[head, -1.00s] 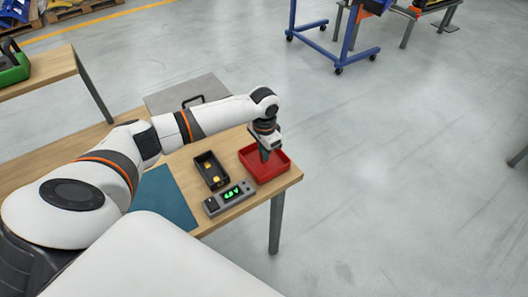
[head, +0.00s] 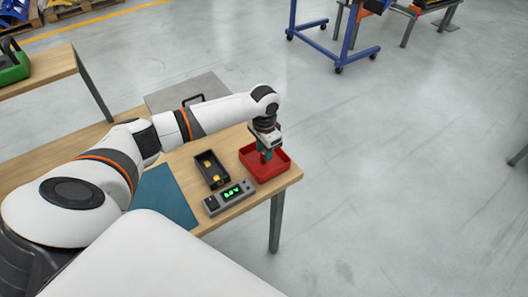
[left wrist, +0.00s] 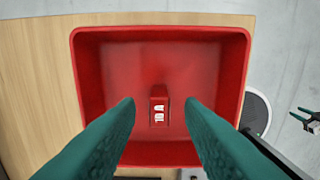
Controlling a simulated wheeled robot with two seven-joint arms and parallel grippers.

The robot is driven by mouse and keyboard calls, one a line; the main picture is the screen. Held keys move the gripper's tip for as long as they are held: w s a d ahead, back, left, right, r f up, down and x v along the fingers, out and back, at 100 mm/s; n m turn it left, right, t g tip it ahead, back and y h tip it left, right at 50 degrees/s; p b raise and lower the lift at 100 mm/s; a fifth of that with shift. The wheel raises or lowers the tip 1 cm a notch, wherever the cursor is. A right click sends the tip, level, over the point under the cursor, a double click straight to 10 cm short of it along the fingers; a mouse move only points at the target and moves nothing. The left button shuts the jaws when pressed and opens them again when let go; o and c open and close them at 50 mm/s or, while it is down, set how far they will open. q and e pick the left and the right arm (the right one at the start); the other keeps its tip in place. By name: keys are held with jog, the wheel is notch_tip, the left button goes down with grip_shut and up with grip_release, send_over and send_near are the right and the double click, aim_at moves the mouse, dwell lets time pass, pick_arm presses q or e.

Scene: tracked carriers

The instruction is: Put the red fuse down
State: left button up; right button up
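The red fuse (left wrist: 159,104), a small red block with white lettering marked "10 A", rests on the floor of the red tray (left wrist: 90,80). The tray also shows in the head view (head: 272,178) at the table's right corner. My left gripper (head: 266,158) points down over the tray. In the left wrist view its two green fingers (left wrist: 160,118) stand well apart, one on each side of the fuse, with a gap to it on both sides. The fuse cannot be made out in the head view. My right gripper is not in view.
Left of the tray stands a black bin (head: 198,163) with yellow pieces inside. A grey device with a green display (head: 229,197) lies in front, and a blue mat (head: 165,200) further left. Green-handled pliers (left wrist: 312,122) show at the left wrist view's right edge.

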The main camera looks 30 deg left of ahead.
pick_arm(q)
notch_tip(320, 180, up, 11)
jog(key=shift+b, duration=0.3)
